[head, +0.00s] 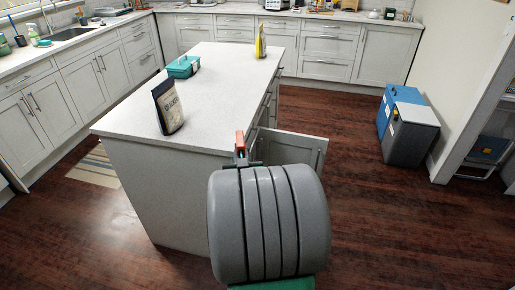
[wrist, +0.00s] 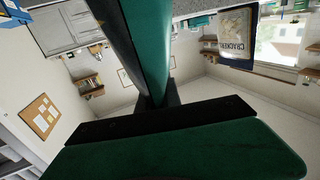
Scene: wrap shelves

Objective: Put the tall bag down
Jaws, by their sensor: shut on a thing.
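My gripper (head: 241,159) is at the near right corner of the white kitchen island, just beyond my large grey arm link, which hides most of it. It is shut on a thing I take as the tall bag. A small red-orange part (head: 240,143) rises at the gripper; I cannot tell whether it belongs to the bag. In the wrist view large green and black surfaces fill the middle, too close to tell bag from gripper. The island top (head: 215,125) is beside and beyond the gripper.
A dark and cream crackers bag (head: 168,107) stands near the island's front left; it also shows in the wrist view (wrist: 236,38). A teal box (head: 184,66) and a yellow bag (head: 260,41) stand farther back. A cabinet door (head: 300,150) stands open at right. The island's middle is clear.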

